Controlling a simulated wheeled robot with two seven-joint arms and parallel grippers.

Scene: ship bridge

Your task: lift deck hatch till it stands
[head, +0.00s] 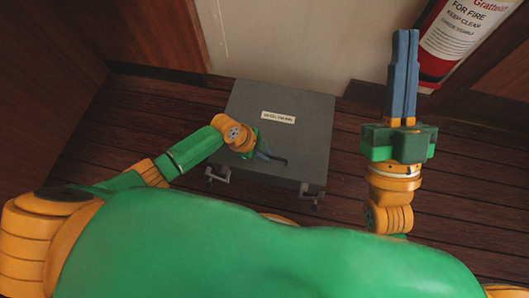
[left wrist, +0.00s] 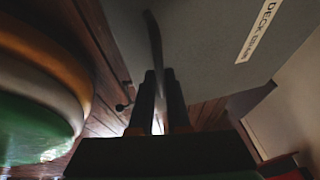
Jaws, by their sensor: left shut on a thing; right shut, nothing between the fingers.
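The deck hatch (head: 290,100) is a dark grey square panel with a white label, in the middle of the head view. It fills the upper part of the left wrist view (left wrist: 205,40). I cannot tell whether it lies flat or is slightly raised. My left gripper (head: 264,155) is over the hatch's near part. It is shut on a thin dark handle (head: 279,161), which runs up from between the fingers in the left wrist view (left wrist: 153,40). My right gripper (head: 404,38) is shut and empty, to the right of the hatch and apart from it.
Two metal brackets (head: 217,175) (head: 309,193) show at the hatch's near edge. A red fire extinguisher (head: 432,68) stands at the upper right, close to my right gripper. A pale wall (head: 290,40) is behind the hatch. Dark plank floor (head: 130,115) is clear to the left.

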